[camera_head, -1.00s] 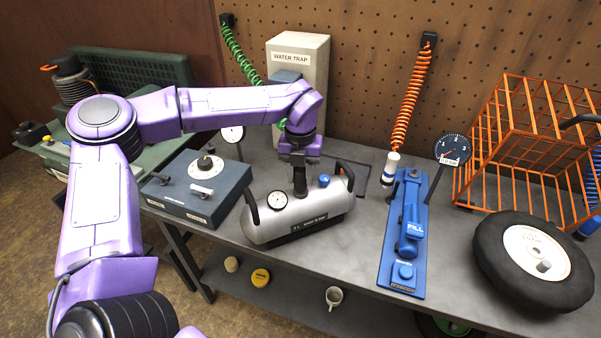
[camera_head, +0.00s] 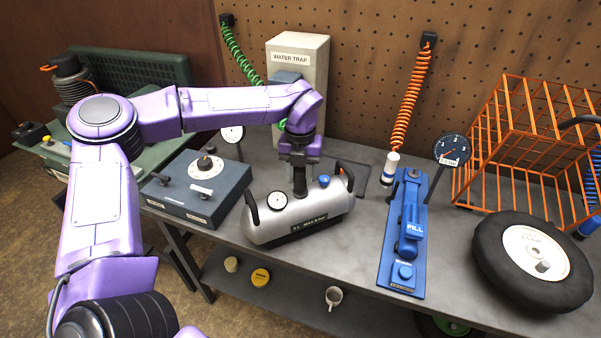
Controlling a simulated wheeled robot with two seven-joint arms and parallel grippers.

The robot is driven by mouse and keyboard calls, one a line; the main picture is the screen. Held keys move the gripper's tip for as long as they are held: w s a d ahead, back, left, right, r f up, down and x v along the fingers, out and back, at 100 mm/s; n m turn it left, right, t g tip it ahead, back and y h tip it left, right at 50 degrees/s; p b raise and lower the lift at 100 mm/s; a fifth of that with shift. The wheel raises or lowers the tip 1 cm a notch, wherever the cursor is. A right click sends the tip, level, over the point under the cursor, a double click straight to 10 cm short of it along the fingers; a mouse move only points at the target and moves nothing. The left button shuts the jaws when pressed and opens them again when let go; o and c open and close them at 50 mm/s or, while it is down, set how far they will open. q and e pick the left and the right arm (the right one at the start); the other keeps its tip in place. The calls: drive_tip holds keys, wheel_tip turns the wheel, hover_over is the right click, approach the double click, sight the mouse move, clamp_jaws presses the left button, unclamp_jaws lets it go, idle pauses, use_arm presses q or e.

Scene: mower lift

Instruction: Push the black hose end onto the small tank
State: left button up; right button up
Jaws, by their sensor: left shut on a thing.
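The small tank (camera_head: 312,223) is a silver horizontal cylinder with black handles, a gauge and a blue knob on top, lying on the grey bench. My left gripper (camera_head: 299,168) points down just above the middle of the tank's top. It is shut on a black hose end (camera_head: 300,183), which stands upright between the gauge and the blue knob. Its lower end meets the tank's top in this view; I cannot tell whether it is seated on a fitting. My right gripper is not in view.
A blue-grey control box (camera_head: 199,188) stands left of the tank. The water trap (camera_head: 305,75) is behind my gripper. A blue fill station (camera_head: 406,240), a wheel (camera_head: 490,262) and an orange cage (camera_head: 535,140) stand to the right. Bare bench lies in front of the fill station's left side.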

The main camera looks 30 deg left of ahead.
sight(300, 169)
use_arm(q)
drive_tip(key=shift+f+b, duration=0.45)
drive_tip(key=shift+f, duration=0.1)
drive_tip(key=o, duration=0.9)
drive_tip(key=shift+c, duration=0.2)
wheel_tip(300, 169, up, 11)
drive_tip(key=p, duration=0.8)
drive_tip(key=shift+p, duration=0.35)
